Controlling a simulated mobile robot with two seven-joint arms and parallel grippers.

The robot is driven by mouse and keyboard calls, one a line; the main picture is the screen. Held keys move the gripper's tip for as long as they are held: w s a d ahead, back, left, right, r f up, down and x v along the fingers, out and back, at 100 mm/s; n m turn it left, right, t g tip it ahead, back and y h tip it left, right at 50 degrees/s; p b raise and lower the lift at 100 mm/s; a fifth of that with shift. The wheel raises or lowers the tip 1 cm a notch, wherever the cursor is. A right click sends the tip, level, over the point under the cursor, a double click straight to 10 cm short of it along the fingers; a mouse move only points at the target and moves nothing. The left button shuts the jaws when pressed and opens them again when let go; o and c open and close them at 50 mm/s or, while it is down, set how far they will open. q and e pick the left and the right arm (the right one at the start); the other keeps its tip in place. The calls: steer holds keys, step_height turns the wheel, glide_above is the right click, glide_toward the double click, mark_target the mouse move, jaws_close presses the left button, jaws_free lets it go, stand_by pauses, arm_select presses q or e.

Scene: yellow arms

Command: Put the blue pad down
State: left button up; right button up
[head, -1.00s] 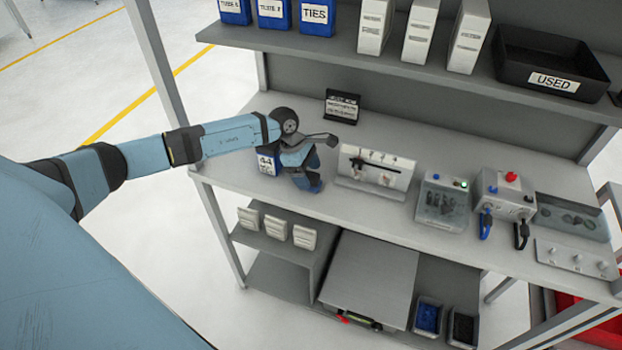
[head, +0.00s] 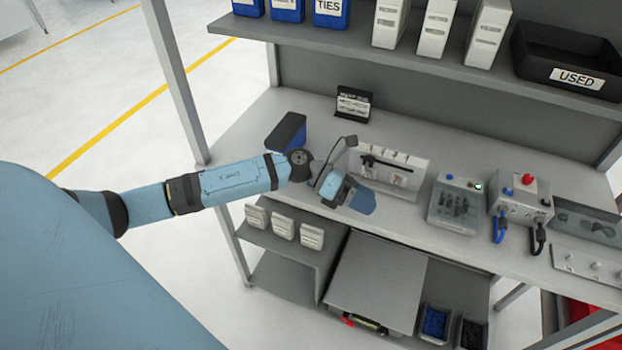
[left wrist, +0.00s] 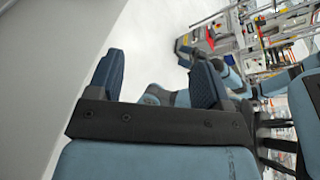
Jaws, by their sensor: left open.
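My left gripper (head: 352,198) is over the front of the workbench top (head: 240,135), in front of the grey fixture with small clips. In the left wrist view its two dark blue fingers (left wrist: 156,82) stand apart with nothing between them. A flat blue patch (head: 365,204) shows at the fingertips in the head view. It may be the blue pad, but I cannot tell it surely from a finger, nor whether it touches the bench. My right gripper is not in view.
A blue box with a dark top (head: 287,132) stands behind my left forearm. The clip fixture (head: 410,178), a small black sign (head: 353,104) and a control box (head: 520,195) stand on the bench. The upper shelf holds a black USED bin (head: 570,58).

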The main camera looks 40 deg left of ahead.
arm_select(q)
steer(key=s+d+f+n+t+h, duration=0.1)
steer(key=s+d+n+t, duration=0.25)
steer(key=n+t, duration=0.65)
steer(key=s+a+f+n+g+y, duration=0.15)
steer(key=s+f+n+y, duration=0.6)
steer(key=n, duration=0.75)
steer(key=s+a+f+n+g+y, duration=0.15)
steer(key=s+f+n+y, duration=0.35)
steer(key=s+f+n, duration=0.75)
steer(key=w+r+n+p, duration=0.3)
steer(key=r+p, duration=0.1)
steer(key=r, duration=0.3)
steer(key=shift+w+a+t, duration=0.2)
steer(key=shift+t, duration=0.2)
